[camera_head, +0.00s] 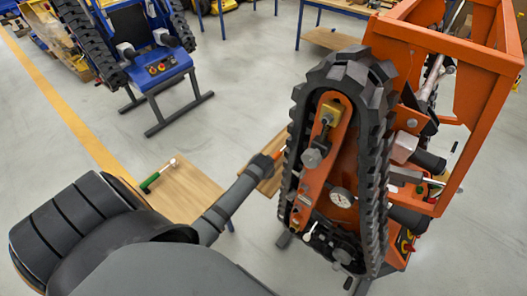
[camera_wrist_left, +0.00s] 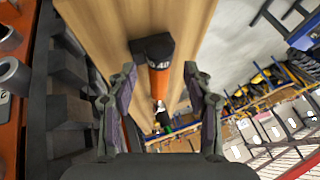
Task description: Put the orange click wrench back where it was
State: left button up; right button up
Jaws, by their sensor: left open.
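The orange click wrench (camera_wrist_left: 158,82) lies on the wooden tabletop (camera_wrist_left: 105,25) in the left wrist view, its black end toward the top of the picture. My left gripper (camera_wrist_left: 160,75) is open, with one finger on each side of the wrench's orange handle and a gap on both sides. In the head view my left gripper (camera_head: 262,165) is beside the track, and a short orange part of the wrench (camera_head: 277,154) shows just past it. A green-handled wrench (camera_head: 152,181) lies on the tabletop to the left. My right gripper is not in view.
An orange tracked carrier (camera_head: 325,185) with a black rubber track stands close on the right of my left gripper. A blue tracked carrier (camera_head: 160,75) stands farther back on the left. Grey floor (camera_head: 235,80) lies open between them.

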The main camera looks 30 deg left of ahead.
pick_arm(q)
jog(key=v, duration=1.1)
jog(key=shift+b, duration=0.35)
jog(key=s+d+r+g+h, duration=0.15)
jog(key=s+d, duration=0.25)
jog(key=s, duration=1)
jog(key=s+a+f+g+b, duration=0.1)
jog(key=s+f, duration=0.1)
jog(key=f, duration=1.3)
jog(key=s+a+f+g+b, duration=0.1)
jog(key=f+b, duration=0.1)
jog(key=f, duration=1.3)
jog(key=s+a+f+n+g+b, duration=0.1)
jog(key=s+f, duration=1.6)
jog(key=s, duration=0.1)
jog(key=shift+s+a+f+h+b, duration=0.15)
jog(key=shift+s+f+h+b, duration=0.15)
jog(key=shift+h, duration=0.15)
